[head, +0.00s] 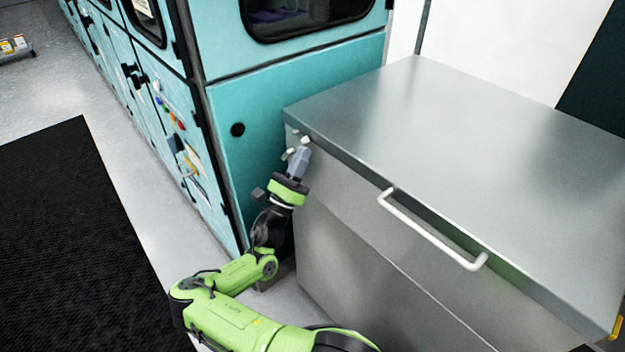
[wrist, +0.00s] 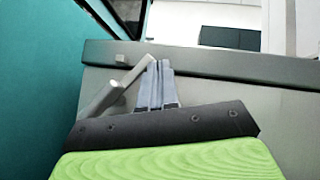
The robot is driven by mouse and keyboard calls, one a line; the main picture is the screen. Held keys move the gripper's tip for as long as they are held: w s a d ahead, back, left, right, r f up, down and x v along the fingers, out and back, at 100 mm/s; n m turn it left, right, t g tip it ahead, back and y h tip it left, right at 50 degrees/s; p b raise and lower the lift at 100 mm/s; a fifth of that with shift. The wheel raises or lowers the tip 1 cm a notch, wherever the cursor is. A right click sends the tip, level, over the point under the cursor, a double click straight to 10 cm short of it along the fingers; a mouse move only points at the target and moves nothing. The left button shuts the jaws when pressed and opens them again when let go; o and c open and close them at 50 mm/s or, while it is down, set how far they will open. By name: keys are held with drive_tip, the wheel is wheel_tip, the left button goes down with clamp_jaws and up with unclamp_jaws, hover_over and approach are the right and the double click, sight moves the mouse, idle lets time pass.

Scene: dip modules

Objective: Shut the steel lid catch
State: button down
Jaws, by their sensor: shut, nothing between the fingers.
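The steel lid catch (wrist: 107,97) is a pale rod-like lever at the chest's left front corner, just under the lid edge. In the wrist view it slants up to the right, and its upper end reaches my fingertips. A small pale block (wrist: 120,60) sits on the lid's edge above it. In the head view only small pale bits of the catch (head: 289,154) show beside my fingers. My gripper (head: 302,153) is shut and empty, with its fingertips (wrist: 158,66) at or against the lever's end; contact is unclear. The lid (head: 470,130) looks lowered on the chest.
The steel chest (head: 370,250) has a pale bar handle (head: 430,230) on its front, right of my gripper. A teal cabinet (head: 240,130) stands close on the left, leaving a narrow gap. A black mat (head: 75,240) lies on the open floor at left.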

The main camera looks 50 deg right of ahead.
sight(296, 146)
drive_tip(key=shift+w+d+r+p, duration=0.1)
drive_tip(key=shift+w+r+p, duration=0.45)
drive_tip(key=shift+r, duration=0.1)
drive_tip(key=shift+w+d+r+p, duration=0.1)
drive_tip(key=shift+w+r+p, duration=0.3)
drive_tip(key=shift+r+p, duration=0.2)
drive_tip(key=shift+w+r+n+t+y+p, duration=0.15)
drive_tip(key=shift+n+t+y+p, duration=0.1)
drive_tip(key=shift+n+t, duration=0.45)
drive_tip(key=shift+w+n+t+y+p, duration=0.1)
drive_tip(key=shift+n+t+y+p, duration=0.1)
drive_tip(key=shift+n+t, duration=0.45)
drive_tip(key=shift+n, duration=0.25)
